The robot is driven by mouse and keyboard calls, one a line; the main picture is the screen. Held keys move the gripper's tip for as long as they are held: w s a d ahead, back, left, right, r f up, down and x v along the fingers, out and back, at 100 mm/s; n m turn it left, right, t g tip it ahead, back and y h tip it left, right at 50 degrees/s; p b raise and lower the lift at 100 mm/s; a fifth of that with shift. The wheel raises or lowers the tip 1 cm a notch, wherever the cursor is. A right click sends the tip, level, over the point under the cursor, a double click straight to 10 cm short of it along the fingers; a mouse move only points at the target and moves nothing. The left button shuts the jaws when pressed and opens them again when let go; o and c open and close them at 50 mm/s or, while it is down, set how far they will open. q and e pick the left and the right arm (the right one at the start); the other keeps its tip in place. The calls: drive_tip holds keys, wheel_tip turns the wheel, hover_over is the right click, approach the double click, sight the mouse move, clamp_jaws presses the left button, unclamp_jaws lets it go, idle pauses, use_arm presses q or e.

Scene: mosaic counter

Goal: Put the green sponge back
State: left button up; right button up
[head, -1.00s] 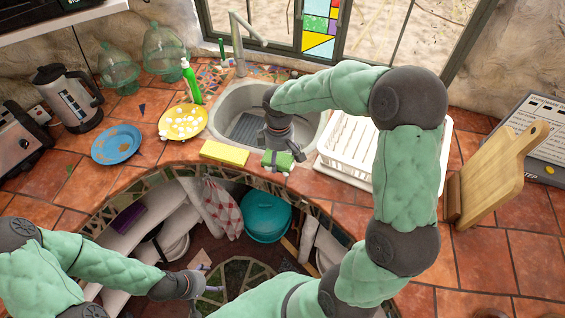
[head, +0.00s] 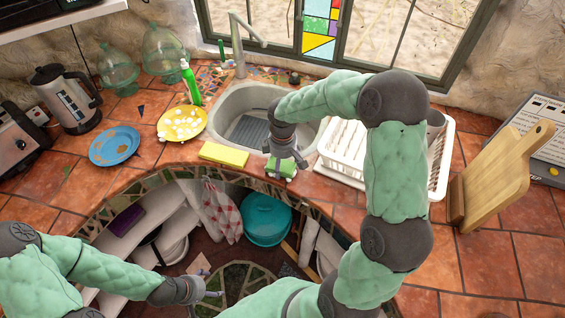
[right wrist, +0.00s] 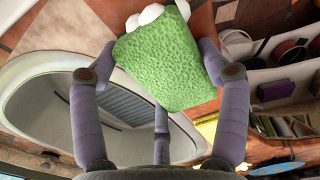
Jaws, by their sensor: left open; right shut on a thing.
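The green sponge (head: 284,170) is at the counter's front edge, in front of the sink (head: 226,103) and right of the yellow sponge (head: 224,154). My right gripper (head: 281,161) is shut on it from above. My left gripper (head: 214,293) is open and empty, low in front of the open shelves under the counter.
A white dish rack (head: 342,168) stands close right of the sink. A yellow plate (head: 162,130) with white bits, a green bottle (head: 190,82) and a blue plate (head: 97,154) are to the left. A cutting board (head: 495,180) stands at the right.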

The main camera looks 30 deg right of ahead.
sight(282, 162)
drive_tip(key=o, duration=1)
wheel_tip(282, 162, up, 12)
drive_tip(key=p, duration=0.3)
drive_tip(key=shift+r, duration=0.15)
